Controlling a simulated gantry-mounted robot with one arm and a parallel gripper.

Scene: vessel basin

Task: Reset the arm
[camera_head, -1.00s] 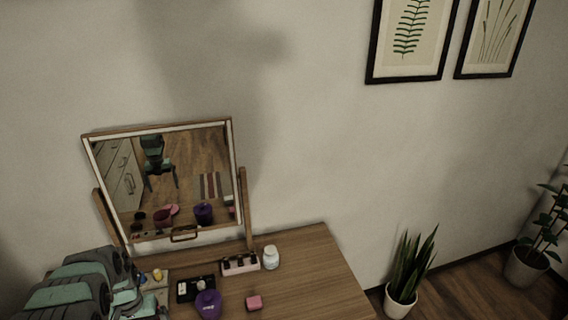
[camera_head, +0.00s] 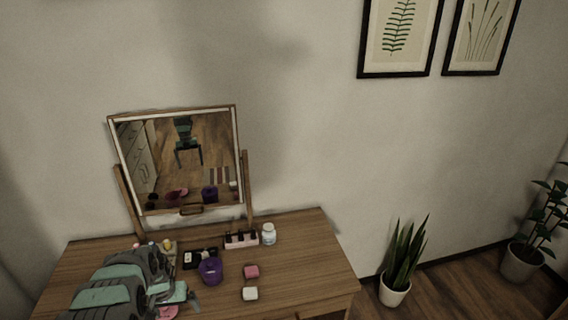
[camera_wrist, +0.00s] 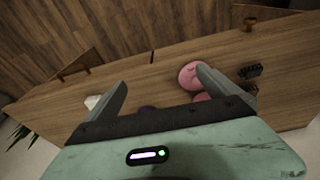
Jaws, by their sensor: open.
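My arm reaches in from the lower left of the head view. My gripper (camera_head: 188,298) is over the front left of the wooden dressing table (camera_head: 310,260), left of a purple container (camera_head: 210,270). In the wrist view, my gripper (camera_wrist: 160,78) has its two fingers spread wide apart with nothing held between them. The table top (camera_wrist: 150,85) shows beyond the fingers. A round pink item (camera_wrist: 190,74) shows by the right fingertip. Another pink item is partly hidden by the gripper body.
A tilted mirror (camera_head: 178,165) stands at the table's back. A nail polish holder (camera_head: 241,240), a white jar (camera_head: 268,234), a pink block (camera_head: 251,271) and a white block (camera_head: 250,294) are on the table. A potted plant (camera_head: 396,290) stands on the floor to the right.

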